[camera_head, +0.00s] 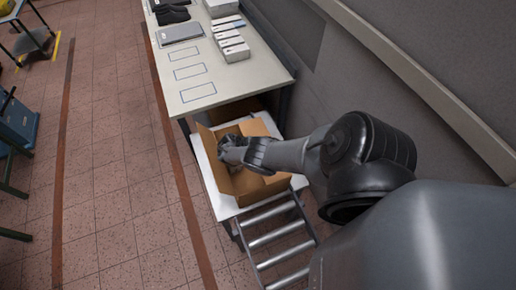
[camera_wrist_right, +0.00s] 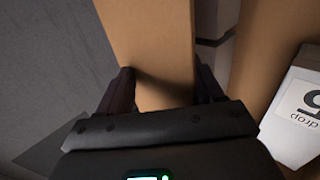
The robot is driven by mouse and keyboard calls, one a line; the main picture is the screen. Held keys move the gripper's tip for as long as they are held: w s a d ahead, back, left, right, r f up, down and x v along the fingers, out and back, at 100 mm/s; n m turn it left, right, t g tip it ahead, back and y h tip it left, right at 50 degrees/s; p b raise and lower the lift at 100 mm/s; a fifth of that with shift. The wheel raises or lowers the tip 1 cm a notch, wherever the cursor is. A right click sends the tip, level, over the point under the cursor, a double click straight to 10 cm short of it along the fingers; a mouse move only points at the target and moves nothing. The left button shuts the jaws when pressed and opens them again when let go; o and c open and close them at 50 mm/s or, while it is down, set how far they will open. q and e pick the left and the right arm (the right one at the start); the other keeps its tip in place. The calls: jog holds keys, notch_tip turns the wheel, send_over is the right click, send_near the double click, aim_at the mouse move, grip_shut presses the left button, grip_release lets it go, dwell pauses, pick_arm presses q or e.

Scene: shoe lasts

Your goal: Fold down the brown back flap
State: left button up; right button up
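An open brown cardboard box (camera_head: 232,184) sits on a white-topped stand, with its flaps raised or spread. The brown back flap (camera_head: 255,127) stands at the box's far side, by the long table. My right gripper (camera_head: 228,152) reaches over the box from the right in the head view; its fingertips are small and partly hidden there. In the right wrist view, my gripper's dark fingers (camera_wrist_right: 163,88) are spread apart with a brown cardboard panel (camera_wrist_right: 150,40) between them. I cannot tell which flap that panel is, or whether the fingers touch it. My left gripper is not in view.
A white stand (camera_head: 221,208) holds the box, and a roller conveyor (camera_head: 275,236) adjoins its near side. A long table (camera_head: 215,85) with small white boxes (camera_head: 232,47) stands beyond. A grey wall runs along the right. The wrist view shows a white labelled surface (camera_wrist_right: 290,140).

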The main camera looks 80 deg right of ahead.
jog(key=shift+a+f, duration=0.25)
jog(key=shift+f, duration=0.05)
jog(key=c, duration=0.4)
jog(key=shift+r, duration=0.25)
jog(key=p+v, duration=0.3)
jog(key=v, duration=0.6)
jog(key=shift+w+d, duration=0.1)
jog(key=shift+w, duration=0.05)
jog(key=shift+c, duration=1.3)
jog(key=shift+p+v, duration=0.35)
jog(key=shift+v, duration=0.55)
